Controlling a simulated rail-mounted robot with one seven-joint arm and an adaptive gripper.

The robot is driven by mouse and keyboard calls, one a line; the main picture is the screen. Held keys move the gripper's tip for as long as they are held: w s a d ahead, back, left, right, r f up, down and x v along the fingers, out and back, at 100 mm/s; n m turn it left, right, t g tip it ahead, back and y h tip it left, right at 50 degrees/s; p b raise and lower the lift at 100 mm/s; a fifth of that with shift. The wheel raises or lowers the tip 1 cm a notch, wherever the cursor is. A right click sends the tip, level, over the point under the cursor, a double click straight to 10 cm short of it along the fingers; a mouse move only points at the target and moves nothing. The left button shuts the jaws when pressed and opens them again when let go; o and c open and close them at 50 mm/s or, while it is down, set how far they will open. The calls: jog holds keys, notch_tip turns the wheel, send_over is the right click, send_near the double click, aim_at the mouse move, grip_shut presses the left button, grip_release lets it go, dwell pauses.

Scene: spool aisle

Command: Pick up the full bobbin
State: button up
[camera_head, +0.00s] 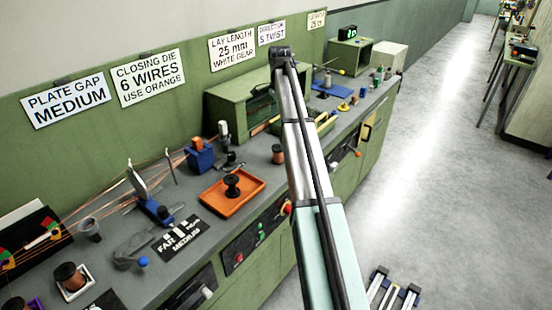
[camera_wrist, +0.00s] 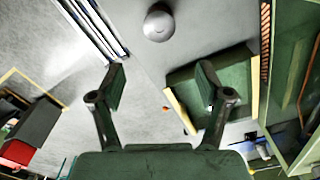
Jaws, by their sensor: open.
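Several copper-wound bobbins stand on the grey bench in the head view. One copper bobbin (camera_head: 277,153) stands beyond the orange tray, near my arm. Another copper bobbin (camera_head: 70,278) sits in a small white holder at the front left. A third copper-coloured spool (camera_head: 197,145) is on a blue block. I cannot tell which one is the full bobbin. A black bobbin with no copper showing (camera_head: 232,185) stands in the orange tray (camera_head: 212,205). My gripper (camera_wrist: 160,88) is open and empty in the wrist view, with no bobbin between its fingers. In the head view its fingers cannot be made out.
My arm crosses the bench's middle. A green open box (camera_head: 318,128) lies behind it; a green box also shows by the right finger in the wrist view (camera_wrist: 235,75). A blue-based fixture (camera_head: 155,208) and copper wires occupy the bench's left.

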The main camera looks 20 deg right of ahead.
aim_at(279, 147)
notch_tip(279, 147, down, 12)
jog(key=p, duration=0.3)
jog(key=shift+w+a, duration=0.1)
jog(key=shift+f+p, duration=1.3)
jog(key=shift+f, duration=1.35)
jog(key=c, duration=1.4)
grip_shut()
jog(key=shift+r, duration=0.15)
